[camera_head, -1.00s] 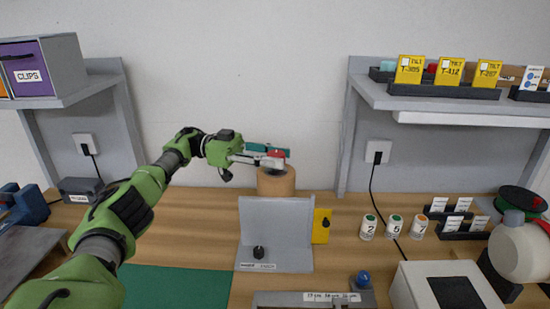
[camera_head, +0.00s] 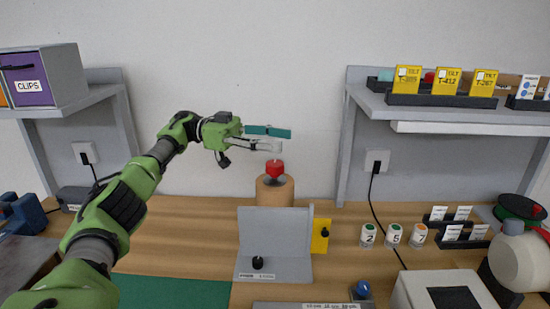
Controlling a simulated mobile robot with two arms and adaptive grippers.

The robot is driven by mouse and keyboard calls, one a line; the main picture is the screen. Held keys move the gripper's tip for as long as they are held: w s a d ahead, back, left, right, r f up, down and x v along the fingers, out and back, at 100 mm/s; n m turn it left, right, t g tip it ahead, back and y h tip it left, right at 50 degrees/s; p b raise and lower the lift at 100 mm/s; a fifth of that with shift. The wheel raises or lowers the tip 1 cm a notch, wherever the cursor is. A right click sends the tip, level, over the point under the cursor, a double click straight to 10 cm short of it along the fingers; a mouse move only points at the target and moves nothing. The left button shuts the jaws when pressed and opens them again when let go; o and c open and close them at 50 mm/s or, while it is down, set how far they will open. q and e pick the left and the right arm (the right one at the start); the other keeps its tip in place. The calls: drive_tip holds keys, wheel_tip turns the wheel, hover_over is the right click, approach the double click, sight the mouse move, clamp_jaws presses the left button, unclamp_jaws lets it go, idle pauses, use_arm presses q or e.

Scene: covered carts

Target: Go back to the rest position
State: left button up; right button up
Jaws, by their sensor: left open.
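My left gripper (camera_head: 268,138) is open and empty. It is up in front of the back wall, above a round wooden block (camera_head: 275,195). A red knob-like piece (camera_head: 274,168) sits on a dark base on top of that block, just below the fingers and apart from them. A teal strip shows along the upper finger. My left arm reaches in from the lower left. My right gripper does not show.
A grey angled stand (camera_head: 275,232) with a yellow plate (camera_head: 321,235) stands in front of the block. Numbered cylinders (camera_head: 393,235) stand to the right. Shelves rise at the left (camera_head: 75,105) and right (camera_head: 370,100). A green mat (camera_head: 180,292) lies front left.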

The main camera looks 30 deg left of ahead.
use_arm(q)
drive_tip(key=shift+r, duration=1.25)
